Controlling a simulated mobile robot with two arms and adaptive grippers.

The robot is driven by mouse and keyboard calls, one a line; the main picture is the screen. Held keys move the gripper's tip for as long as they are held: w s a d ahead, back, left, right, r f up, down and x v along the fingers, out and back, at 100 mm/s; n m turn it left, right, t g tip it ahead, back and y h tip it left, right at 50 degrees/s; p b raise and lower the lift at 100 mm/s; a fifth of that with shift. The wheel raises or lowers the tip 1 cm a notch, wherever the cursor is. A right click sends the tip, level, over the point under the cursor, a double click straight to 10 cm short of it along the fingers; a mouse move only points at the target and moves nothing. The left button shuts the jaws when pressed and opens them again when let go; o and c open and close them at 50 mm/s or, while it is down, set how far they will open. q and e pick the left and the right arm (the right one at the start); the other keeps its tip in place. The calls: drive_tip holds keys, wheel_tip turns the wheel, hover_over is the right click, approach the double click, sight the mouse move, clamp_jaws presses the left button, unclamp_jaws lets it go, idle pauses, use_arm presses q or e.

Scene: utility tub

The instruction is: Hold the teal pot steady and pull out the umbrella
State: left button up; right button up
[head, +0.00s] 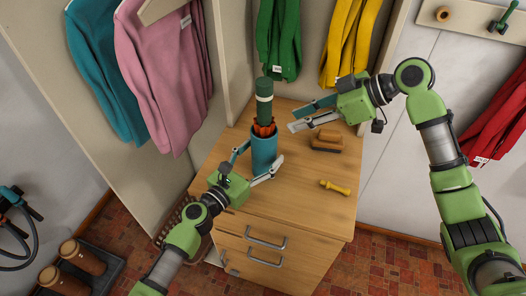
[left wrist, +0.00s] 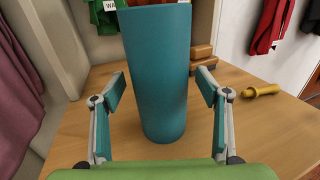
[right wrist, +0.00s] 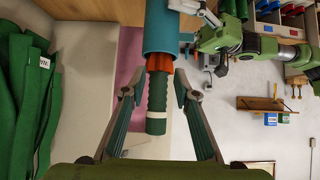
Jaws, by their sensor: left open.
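The teal pot (head: 263,152) stands upright on the wooden cabinet top and holds the umbrella, whose orange folds (head: 263,129) and dark green handle with a white band (head: 264,97) stick out of the top. My left gripper (head: 258,163) is open, with its fingers on either side of the pot; in the left wrist view gaps show between the fingers and the pot (left wrist: 158,75). My right gripper (head: 291,116) is open to the right of the umbrella. In the right wrist view the handle (right wrist: 156,105) lies between its spread fingers, apart from them.
Green (head: 279,40) and yellow (head: 350,42) garments hang behind. The front of the top is clear.

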use_arm(q)
drive_tip(key=shift+w+d, duration=0.35)
drive_tip(key=shift+w, duration=0.1)
